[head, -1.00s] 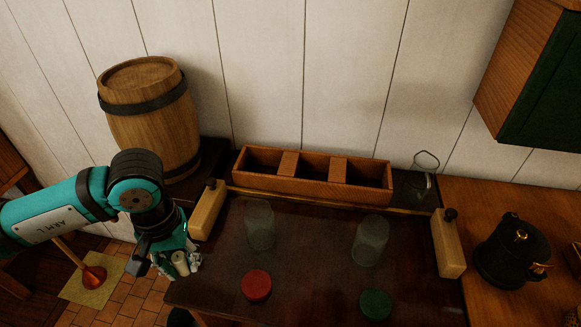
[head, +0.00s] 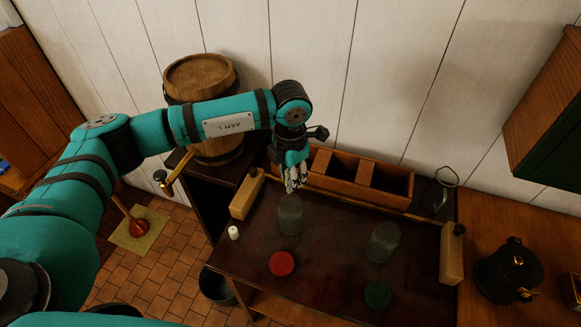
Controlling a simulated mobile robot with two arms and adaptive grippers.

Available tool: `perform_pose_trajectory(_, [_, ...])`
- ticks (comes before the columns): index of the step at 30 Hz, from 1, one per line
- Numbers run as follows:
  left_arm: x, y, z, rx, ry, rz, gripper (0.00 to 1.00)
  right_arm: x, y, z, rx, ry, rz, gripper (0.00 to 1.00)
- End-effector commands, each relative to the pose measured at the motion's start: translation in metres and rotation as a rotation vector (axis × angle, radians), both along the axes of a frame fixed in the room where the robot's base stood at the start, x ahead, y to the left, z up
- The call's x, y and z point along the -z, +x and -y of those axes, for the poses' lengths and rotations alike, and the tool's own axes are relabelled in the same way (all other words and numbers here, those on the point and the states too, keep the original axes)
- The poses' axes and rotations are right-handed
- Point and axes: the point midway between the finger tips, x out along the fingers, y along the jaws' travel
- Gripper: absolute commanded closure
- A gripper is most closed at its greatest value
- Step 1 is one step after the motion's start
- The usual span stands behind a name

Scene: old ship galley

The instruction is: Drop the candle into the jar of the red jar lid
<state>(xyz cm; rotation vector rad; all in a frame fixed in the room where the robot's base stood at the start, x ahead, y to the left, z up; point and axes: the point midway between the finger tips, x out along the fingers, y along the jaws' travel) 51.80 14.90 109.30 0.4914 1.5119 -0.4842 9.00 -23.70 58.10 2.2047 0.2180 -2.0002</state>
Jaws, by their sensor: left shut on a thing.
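My left gripper (head: 293,181) points down over the mouth of the left glass jar (head: 290,214), near the back of the dark table. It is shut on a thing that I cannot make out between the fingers. A short white cylinder that looks like a candle (head: 234,232) stands at the table's left edge, apart from the gripper. The red jar lid (head: 282,264) lies in front of the left jar. A green lid (head: 378,295) lies in front of the right glass jar (head: 382,242). My right gripper is not in view.
A wooden three-part box (head: 360,180) stands behind the jars. Cream bottles stand at the table's left (head: 246,194) and right (head: 452,255) sides. A barrel (head: 200,78) is behind my left arm; a black pot (head: 507,270) stands at the right.

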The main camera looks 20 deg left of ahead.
Motion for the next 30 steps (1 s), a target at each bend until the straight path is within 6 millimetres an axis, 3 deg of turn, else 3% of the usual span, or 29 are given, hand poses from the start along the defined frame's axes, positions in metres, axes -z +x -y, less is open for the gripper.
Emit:
perform_pose_trajectory(11, [0.014,0.001,0.0,-0.027,0.0,-0.001,0.96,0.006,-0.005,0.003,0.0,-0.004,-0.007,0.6])
perform_pose_trajectory(30, [0.064,0.0,0.0,-0.025,0.0,-0.001,0.96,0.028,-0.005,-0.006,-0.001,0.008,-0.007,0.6])
